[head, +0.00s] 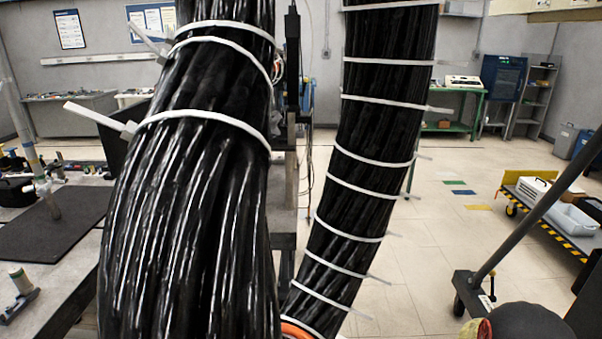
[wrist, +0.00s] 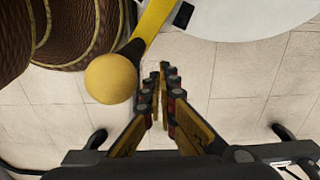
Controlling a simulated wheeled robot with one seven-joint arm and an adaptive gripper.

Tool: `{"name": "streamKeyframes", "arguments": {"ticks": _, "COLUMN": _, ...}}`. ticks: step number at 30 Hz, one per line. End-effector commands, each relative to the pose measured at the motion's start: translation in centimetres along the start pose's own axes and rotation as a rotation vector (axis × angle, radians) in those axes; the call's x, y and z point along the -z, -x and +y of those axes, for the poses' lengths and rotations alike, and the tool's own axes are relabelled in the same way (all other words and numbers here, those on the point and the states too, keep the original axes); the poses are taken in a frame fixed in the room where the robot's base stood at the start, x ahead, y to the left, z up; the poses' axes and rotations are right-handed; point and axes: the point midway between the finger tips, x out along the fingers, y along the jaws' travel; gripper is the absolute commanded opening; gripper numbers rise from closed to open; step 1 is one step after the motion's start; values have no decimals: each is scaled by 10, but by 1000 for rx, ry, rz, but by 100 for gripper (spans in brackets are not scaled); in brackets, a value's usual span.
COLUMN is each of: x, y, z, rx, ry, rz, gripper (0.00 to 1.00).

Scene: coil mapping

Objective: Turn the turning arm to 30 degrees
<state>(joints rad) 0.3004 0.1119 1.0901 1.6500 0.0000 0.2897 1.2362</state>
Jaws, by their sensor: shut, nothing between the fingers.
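In the wrist view a yellow ball knob (wrist: 110,80) sits on a dark neck at the end of a yellow bar (wrist: 155,28), which runs up out of the picture; this looks like the turning arm. My gripper (wrist: 163,70) is shut and empty, its fingers just right of the ball. Whether they touch it I cannot tell. The bar's pivot and any angle scale are out of view. Neither the knob nor my gripper can be made out in the head view.
Brown wound coils (wrist: 80,30) stand left of the knob, and a white round surface (wrist: 250,15) lies at upper right. In the head view, black tied bundles (head: 200,200) hide much of the middle. A workbench (head: 75,270) is at left, a yellow-edged cart (head: 553,231) at right.

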Motion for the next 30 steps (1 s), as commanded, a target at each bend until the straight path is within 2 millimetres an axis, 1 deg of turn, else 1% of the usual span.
{"name": "streamKeyframes", "arguments": {"ticks": 8, "x": -2, "y": 0, "z": 3, "rx": 0, "ry": 0, "rz": 0, "gripper": 0}}
{"name": "streamKeyframes", "arguments": {"ticks": 24, "x": -12, "y": 0, "z": 22, "rx": -2, "ry": 0, "rz": -1, "gripper": 0}}
{"name": "streamKeyframes", "arguments": {"ticks": 30, "x": -13, "y": 0, "z": 23, "rx": -1, "ry": 0, "rz": 0, "gripper": 0}}
